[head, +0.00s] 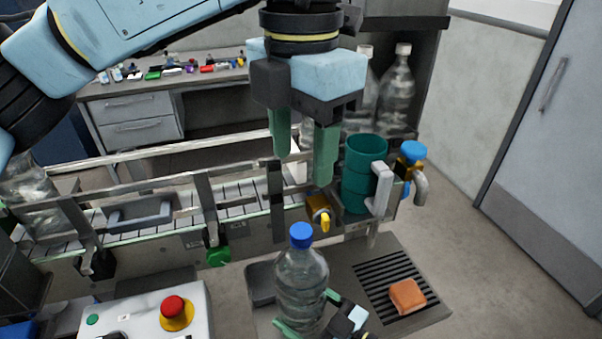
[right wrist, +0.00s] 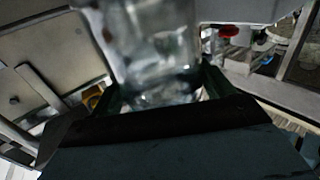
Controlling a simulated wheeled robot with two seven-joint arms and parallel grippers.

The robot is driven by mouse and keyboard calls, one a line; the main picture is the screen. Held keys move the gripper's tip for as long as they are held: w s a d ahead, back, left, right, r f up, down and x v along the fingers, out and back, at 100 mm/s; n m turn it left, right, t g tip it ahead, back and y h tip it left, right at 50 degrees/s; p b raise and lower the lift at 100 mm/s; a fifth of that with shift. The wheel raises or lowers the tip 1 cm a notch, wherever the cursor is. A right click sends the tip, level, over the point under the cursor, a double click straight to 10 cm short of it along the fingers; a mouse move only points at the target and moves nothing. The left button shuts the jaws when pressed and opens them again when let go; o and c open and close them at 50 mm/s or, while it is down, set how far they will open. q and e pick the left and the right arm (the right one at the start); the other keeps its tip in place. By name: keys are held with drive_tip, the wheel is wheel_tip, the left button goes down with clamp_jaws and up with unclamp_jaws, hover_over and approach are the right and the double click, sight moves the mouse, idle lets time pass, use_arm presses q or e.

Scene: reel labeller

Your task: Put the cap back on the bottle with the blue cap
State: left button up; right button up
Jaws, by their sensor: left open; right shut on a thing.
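The clear bottle (head: 302,282) stands upright at the front middle in the head view, with its blue cap (head: 301,235) on top of the neck. I cannot tell whether the cap is tight. My right gripper (head: 308,313) is shut around the bottle's lower part. In the right wrist view the blurred bottle (right wrist: 160,55) stands between its fingers; the cap is out of that view. My left gripper (head: 302,168) is open and empty, its green fingers pointing down above and behind the cap, apart from it.
A conveyor (head: 240,195) with rails runs behind the bottle. A teal cup (head: 364,170) and a brass tap with a blue knob (head: 411,151) stand right. An orange sponge (head: 407,296) lies on a drain grate. A red stop button (head: 174,307) is front left.

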drive_tip(key=o, duration=1.8)
drive_tip(key=shift+o, duration=0.2)
drive_tip(key=b+v, duration=0.2)
drive_tip(key=v, duration=1.1)
drive_tip(key=shift+s, duration=0.2)
drive_tip(key=shift+d, duration=0.1)
